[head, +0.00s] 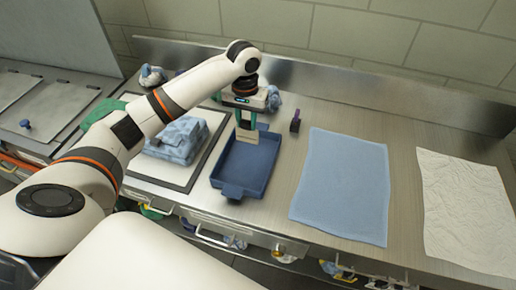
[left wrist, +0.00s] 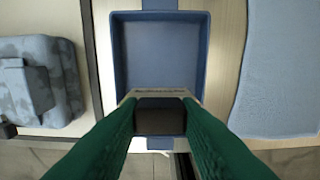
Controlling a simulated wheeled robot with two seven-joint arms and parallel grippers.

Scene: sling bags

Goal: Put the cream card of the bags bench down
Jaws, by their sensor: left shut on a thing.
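The cream card (head: 246,134) is held upright by my left gripper (head: 247,121), which points down over the back part of the blue tray (head: 229,188). In the left wrist view, the green fingers of my left gripper (left wrist: 160,117) close in on the card, whose thin top edge (left wrist: 160,92) shows in front of the tray (left wrist: 203,60). Whether the card's lower edge touches the tray floor cannot be told. The rest of the tray looks empty. My right gripper is not in view.
A folded blue patterned bag (head: 178,140) lies on a white dark-edged board left of the tray. A light blue towel (head: 342,185) and a white crumpled cloth (head: 465,210) lie to the right. A small dark purple item (head: 295,122) stands behind the tray. A metal backsplash (head: 400,104) runs along the back.

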